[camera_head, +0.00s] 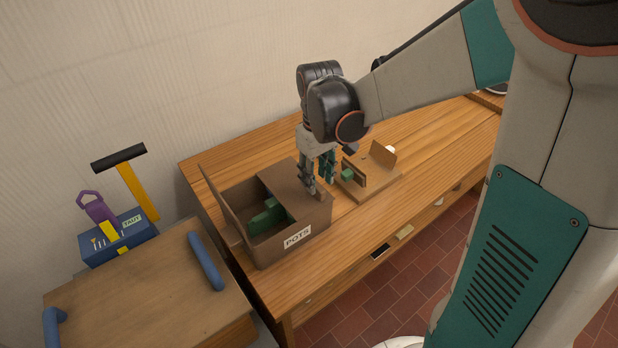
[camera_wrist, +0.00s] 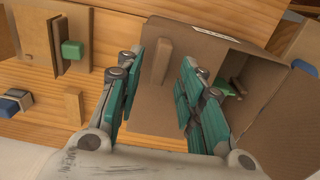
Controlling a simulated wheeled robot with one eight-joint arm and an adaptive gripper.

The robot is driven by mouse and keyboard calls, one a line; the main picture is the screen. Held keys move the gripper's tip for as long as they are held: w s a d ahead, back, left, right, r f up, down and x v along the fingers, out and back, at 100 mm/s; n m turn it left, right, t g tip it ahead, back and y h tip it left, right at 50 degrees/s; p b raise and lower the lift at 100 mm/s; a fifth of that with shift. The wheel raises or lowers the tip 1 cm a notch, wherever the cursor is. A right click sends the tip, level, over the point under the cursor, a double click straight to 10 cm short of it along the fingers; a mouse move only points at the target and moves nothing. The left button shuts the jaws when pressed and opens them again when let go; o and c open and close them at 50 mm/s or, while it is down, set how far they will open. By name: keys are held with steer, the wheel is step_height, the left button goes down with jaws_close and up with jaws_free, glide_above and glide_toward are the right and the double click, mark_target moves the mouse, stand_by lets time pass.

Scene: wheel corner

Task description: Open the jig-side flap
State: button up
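The brown box (camera_head: 263,245) labelled POTS stands on the wooden bench. Its far-left flap (camera_head: 222,207) stands up, and green things show inside the open half. The jig-side flap (camera_head: 283,183) lies flat over the right half; it also shows in the wrist view (camera_wrist: 150,112), with an upright tab (camera_wrist: 162,61) on it. My gripper (camera_head: 318,175) is over this flap, pointing down. In the wrist view my gripper (camera_wrist: 155,88) is open, its teal-padded fingers on either side of the tab with gaps visible. Whether the fingertips touch the flap cannot be told.
A wooden jig (camera_head: 372,184) with upright boards and a green block (camera_head: 348,174) stands close right of the box. A low table (camera_head: 140,285) with blue handles and a blue toolbox (camera_head: 118,238) are at left. The bench's right part is largely clear.

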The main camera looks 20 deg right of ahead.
mark_target(317, 185)
steer(key=shift+f+b, duration=0.5)
steer(key=shift+f, duration=1.35)
jaws_close()
